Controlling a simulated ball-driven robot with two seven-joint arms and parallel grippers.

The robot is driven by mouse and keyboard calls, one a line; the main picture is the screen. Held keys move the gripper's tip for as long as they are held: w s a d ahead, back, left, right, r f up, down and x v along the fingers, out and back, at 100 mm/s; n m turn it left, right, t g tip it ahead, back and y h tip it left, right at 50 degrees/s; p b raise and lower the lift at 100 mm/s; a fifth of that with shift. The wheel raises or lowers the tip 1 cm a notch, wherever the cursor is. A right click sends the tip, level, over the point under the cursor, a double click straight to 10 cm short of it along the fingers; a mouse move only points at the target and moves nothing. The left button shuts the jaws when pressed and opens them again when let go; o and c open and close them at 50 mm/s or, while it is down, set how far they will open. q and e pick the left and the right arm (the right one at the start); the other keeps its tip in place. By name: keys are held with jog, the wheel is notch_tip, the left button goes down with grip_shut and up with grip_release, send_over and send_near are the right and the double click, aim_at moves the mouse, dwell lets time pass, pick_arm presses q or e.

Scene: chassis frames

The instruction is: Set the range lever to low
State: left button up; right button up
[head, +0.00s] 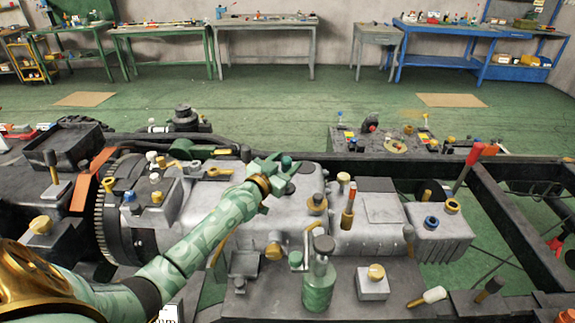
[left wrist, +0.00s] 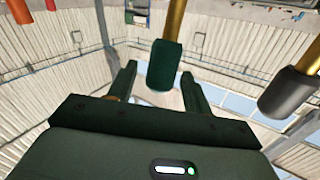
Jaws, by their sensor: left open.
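A lever with a dark green knob (head: 287,161) stands on the grey gearbox housing, near the middle of the head view. In the left wrist view its green knob (left wrist: 165,65) and brass shaft show between the fingers. I see no label, so I cannot tell its marked position. My left gripper (head: 277,171) is open, with its fingers on either side of the knob; contact cannot be told. A lever with a black grip (left wrist: 290,92) shows at the right in the left wrist view. My right gripper is not in view.
A green bottle-shaped part (head: 319,283) stands in front. A red-tipped lever (head: 467,168) and dark chassis rails (head: 520,197) lie to the right. Workbenches (head: 265,24) line the far wall.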

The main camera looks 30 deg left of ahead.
pick_arm(q)
jog(key=shift+w, duration=0.35)
grip_shut()
jog(key=shift+w+a+r+p, duration=0.2)
jog(key=shift+w+r+p, duration=0.2)
jog(key=shift+p, duration=0.2)
jog(key=shift+w+a+r+n+g+p, duration=0.15)
jog(key=shift+w+a+n+g+p, duration=0.15)
jog(key=shift+w+g+p, duration=0.25)
jog(key=shift+w+a+r+n+g+p, duration=0.15)
jog(key=shift+w+a+n+g+p, duration=0.15)
jog(key=shift+w+g+p, duration=0.25)
jog(key=w+a+f+n+g+h, duration=0.1)
jog(key=w+a+n+g, duration=0.1)
jog(key=w, duration=0.3)
jog(key=shift+a+f+g, duration=0.2)
jog(key=shift+a+g, duration=0.45)
jog(key=shift+g, duration=0.25)
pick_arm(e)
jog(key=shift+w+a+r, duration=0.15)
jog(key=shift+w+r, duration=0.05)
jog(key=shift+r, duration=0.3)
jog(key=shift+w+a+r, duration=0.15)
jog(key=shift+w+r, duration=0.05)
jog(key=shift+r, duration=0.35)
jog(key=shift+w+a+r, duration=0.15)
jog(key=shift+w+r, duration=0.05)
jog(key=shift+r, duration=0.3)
